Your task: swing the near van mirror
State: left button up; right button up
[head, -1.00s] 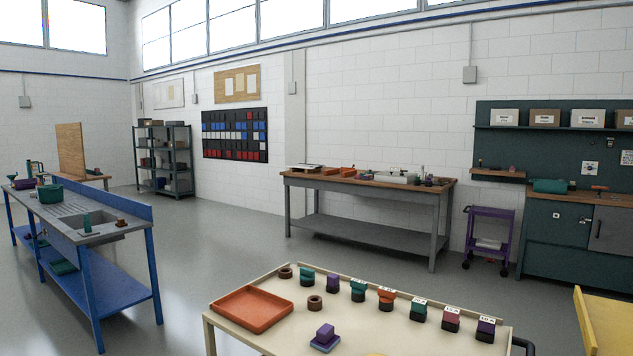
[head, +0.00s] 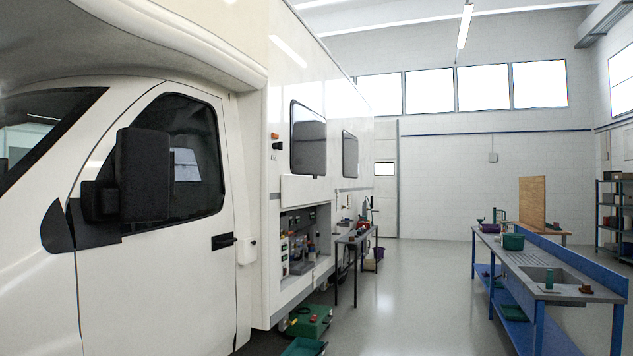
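The near van mirror (head: 143,175) is a black, upright housing on the cab door of the white van (head: 150,285), at the left of the head view. Its short black arm (head: 97,201) joins it to a dark mount (head: 84,229) at the front lower corner of the door window. The housing stands out in front of the side window (head: 195,150) and hides part of it. The mirror's glass face cannot be made out. Neither of my grippers shows in the head view.
An open service hatch (head: 300,247) shows in the van's side, with green cases (head: 309,320) on the floor below. A narrow table (head: 346,238) stands behind it. A blue bench with a sink (head: 540,262) stands at right. The grey floor (head: 420,300) between is clear.

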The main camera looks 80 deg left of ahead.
aim_at(145, 164)
jog(key=j+u, duration=0.15)
jog(key=u, duration=1.65)
jog(key=i+u, duration=0.15)
jog(key=u, duration=0.25)
jog(key=i+u, duration=0.15)
jog(key=u, duration=0.25)
jog(key=i+l+u, duration=0.1)
jog(key=u, duration=0.3)
jog(key=i+l+u, duration=0.15)
jog(key=u, duration=0.25)
jog(key=i+l+u, duration=0.2)
jog(key=u, duration=0.15)
jog(key=i+l+u, duration=0.15)
jog(key=l+u, duration=0.15)
jog(key=i+l+u, duration=0.1)
jog(key=l+u, duration=0.25)
jog(key=i+l+u, duration=0.1)
jog(key=l+u, duration=0.15)
jog(key=l, duration=0.3)
jog(key=l+u, duration=0.25)
jog(key=l, duration=0.25)
jog(key=i+l, duration=0.1)
jog(key=l, duration=1.1)
jog(key=i+l+u, duration=0.1)
jog(key=l, duration=1.05)
